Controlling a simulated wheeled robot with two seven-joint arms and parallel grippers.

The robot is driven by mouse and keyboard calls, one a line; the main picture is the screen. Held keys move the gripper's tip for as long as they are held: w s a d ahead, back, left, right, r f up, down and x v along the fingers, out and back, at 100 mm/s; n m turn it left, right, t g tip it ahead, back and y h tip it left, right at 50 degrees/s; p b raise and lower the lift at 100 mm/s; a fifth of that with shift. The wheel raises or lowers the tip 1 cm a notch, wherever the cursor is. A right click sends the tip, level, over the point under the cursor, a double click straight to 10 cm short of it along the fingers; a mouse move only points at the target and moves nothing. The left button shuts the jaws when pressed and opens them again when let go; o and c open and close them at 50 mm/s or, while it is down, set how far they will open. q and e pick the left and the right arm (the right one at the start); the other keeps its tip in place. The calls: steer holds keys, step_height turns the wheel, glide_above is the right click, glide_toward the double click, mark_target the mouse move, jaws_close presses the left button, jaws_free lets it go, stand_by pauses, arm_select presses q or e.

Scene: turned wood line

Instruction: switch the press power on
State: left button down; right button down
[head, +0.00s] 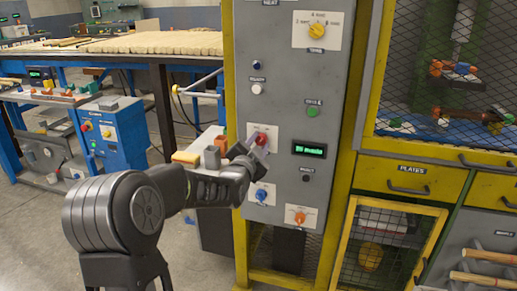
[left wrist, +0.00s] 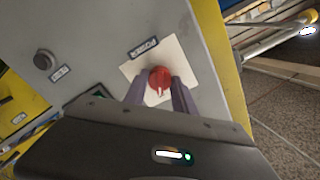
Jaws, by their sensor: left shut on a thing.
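The grey press panel (head: 282,100) stands upright in a yellow frame. In the left wrist view the red knob (left wrist: 159,76) has a pale pointer mark facing the gripper. My left gripper (head: 254,147) reaches the panel from the left and is shut on the red knob, one finger on each side in the left wrist view (left wrist: 158,92). My right gripper is not in view.
The panel also carries a yellow dial (head: 317,31), a green button (head: 312,112), a lit green display (head: 309,149), a blue knob (head: 262,194) and an orange knob (head: 300,217). A yellow-framed mesh cabinet (head: 440,70) adjoins on the right. A blue bench stands behind, left.

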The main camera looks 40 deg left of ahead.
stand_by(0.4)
arm_select(q)
steer(key=c, duration=1)
jaws_free()
steer(key=shift+s, duration=0.1)
steer(key=v, duration=0.7)
steer(key=shift+s+d, duration=0.15)
steer(key=shift+s, duration=0.15)
